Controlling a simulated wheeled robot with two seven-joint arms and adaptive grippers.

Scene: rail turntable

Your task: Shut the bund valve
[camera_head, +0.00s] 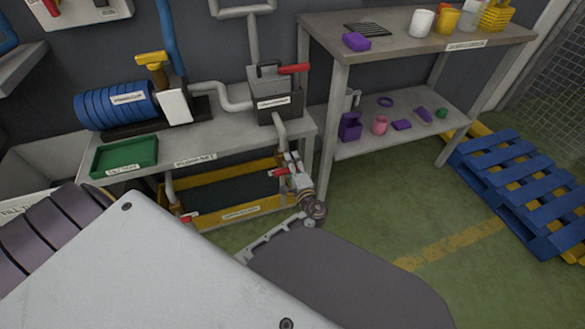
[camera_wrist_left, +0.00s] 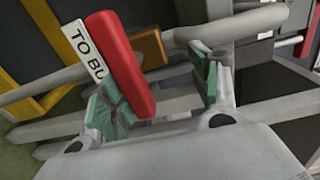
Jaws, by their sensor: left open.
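The bund valve's red lever (camera_wrist_left: 120,65) fills the left middle of the left wrist view, tilted, with a white tag (camera_wrist_left: 84,48) behind it reading "TO BU". The rest of the tag is hidden. A brass-coloured valve body (camera_wrist_left: 150,47) is on the pipe beside the lever. My left gripper (camera_wrist_left: 155,85) is open, its green pads apart; the lever overlaps the left pad, and I cannot tell if they touch. In the head view my left gripper (camera_head: 293,165) is beside a red lever (camera_head: 279,172) under the bench's right end. My right gripper is not in view.
The bench (camera_head: 215,140) holds a green tray (camera_head: 124,155), a blue ribbed hose (camera_head: 117,103) and a grey box with a red lever (camera_head: 293,69). A yellow-edged bund (camera_head: 240,211) lies below. A shelf table (camera_head: 400,45) and blue pallet (camera_head: 520,185) stand right. Green floor between is clear.

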